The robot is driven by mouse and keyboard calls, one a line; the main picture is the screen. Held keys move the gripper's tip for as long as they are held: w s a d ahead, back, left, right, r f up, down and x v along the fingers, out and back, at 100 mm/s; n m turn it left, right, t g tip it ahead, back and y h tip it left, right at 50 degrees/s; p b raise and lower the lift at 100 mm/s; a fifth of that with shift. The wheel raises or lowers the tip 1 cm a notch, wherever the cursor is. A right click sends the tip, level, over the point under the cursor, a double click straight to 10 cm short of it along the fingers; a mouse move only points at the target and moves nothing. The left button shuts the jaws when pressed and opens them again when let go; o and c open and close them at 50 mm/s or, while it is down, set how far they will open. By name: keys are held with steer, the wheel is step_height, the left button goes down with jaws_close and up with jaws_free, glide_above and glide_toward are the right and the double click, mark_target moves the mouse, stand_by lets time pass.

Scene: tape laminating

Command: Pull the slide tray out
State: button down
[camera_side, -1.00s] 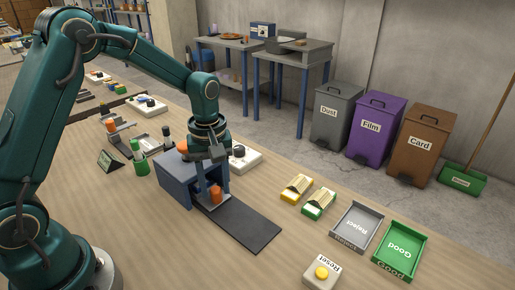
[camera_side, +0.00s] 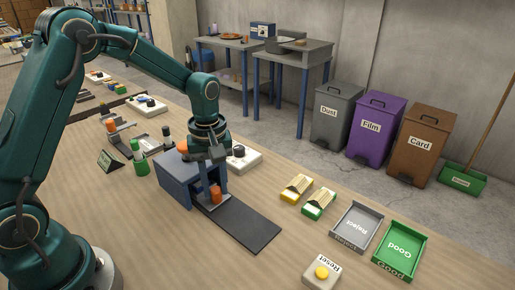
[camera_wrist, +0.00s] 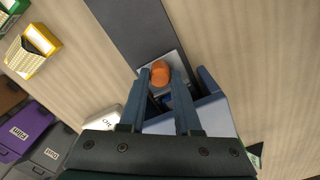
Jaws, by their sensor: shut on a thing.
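The slide tray (camera_side: 207,206) is a small light grey plate with an upright orange knob (camera_side: 215,195). It sits at the mouth of the blue box (camera_side: 175,182), at the near end of the dark rail. My gripper (camera_wrist: 160,76) has its two blue fingers on either side of the orange knob, shut on it. The knob's top (camera_wrist: 160,70) shows between the fingertips in the wrist view. The tray plate (camera_wrist: 179,62) shows around it there. The inside of the box is mostly hidden by my gripper and the box walls.
The dark flat rail (camera_side: 246,225) runs from the box toward the lower right and is clear.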

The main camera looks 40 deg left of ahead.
stand_by(0.9)
steer(key=d, duration=1.4)
steer(key=shift+r, duration=0.1)
steer(key=shift+d, duration=0.1)
steer(key=c, duration=0.9)
jaws_free()
step_height(320, 180, up, 5)
steer(key=shift+r, duration=0.1)
